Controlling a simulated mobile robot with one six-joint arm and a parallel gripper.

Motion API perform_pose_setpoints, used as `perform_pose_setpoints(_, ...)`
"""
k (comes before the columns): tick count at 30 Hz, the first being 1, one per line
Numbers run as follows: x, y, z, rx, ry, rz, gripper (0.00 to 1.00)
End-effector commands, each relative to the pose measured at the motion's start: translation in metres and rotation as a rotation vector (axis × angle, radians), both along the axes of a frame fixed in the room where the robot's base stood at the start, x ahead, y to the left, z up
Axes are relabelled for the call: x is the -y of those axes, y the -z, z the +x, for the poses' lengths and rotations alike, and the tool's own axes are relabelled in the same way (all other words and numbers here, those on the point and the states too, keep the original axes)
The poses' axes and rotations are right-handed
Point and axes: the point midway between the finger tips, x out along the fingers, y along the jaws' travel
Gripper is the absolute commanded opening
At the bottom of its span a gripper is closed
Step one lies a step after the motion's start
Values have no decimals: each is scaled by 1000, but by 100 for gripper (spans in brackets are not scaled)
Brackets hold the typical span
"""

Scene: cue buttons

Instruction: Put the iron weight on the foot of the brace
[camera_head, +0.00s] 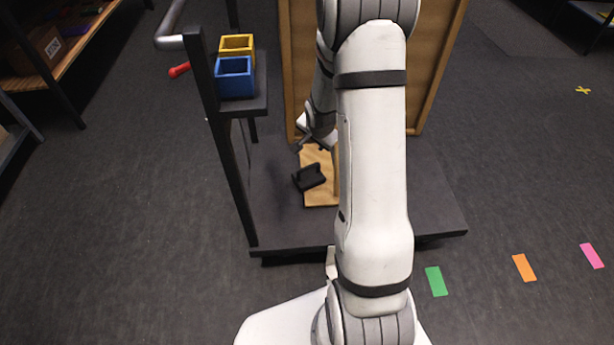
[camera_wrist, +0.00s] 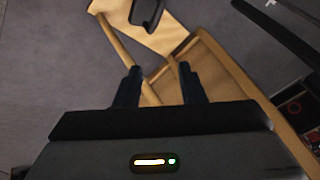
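The black iron weight (camera_head: 309,177), with a handle on top, is at the left side of the brace's pale wooden foot (camera_head: 320,199). It overlaps the foot in this view, and its left end reaches past the foot's edge. In the wrist view the weight (camera_wrist: 147,12) is cut by the top edge, against the wooden foot (camera_wrist: 172,37). My gripper (camera_wrist: 159,70) is open, its two fingers apart with nothing held between them. In the head view my gripper (camera_head: 311,147) is just behind the weight, apart from it. My arm hides the foot's right side.
The foot is on a dark cart platform (camera_head: 280,222), before a large wooden panel (camera_head: 437,65). A blue bin (camera_head: 235,78) and a yellow bin (camera_head: 237,46) stand on the cart's left shelf. Green, orange and pink marks lie on clear floor at right.

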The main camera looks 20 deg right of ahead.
Motion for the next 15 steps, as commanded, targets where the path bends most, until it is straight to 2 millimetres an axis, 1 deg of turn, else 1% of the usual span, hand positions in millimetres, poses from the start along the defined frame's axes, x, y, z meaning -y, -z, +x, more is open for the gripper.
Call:
perform_pose_setpoints(1,-6,-25,-10,-17,-34,-51,36)
perform_pose_setpoints(3,-18,-52,-29,-65,-111,-109,36)
perform_pose_setpoints(5,-30,-74,-48,-108,-185,-145,36)
perform_pose_setpoints(6,-38,-87,-62,-137,-236,-165,36)
perform_pose_setpoints(8,-51,-105,-84,-179,-316,-187,36)
perform_pose_setpoints(9,-60,-116,-99,-207,-372,-198,36)
perform_pose_setpoints(11,-73,-131,-123,-245,-458,-209,36)
perform_pose_setpoints(12,-82,-140,-139,-269,-518,-212,36)
perform_pose_setpoints(14,-95,-151,-163,-299,-607,-212,36)
perform_pose_setpoints(15,-103,-157,-179,-317,-666,-210,36)
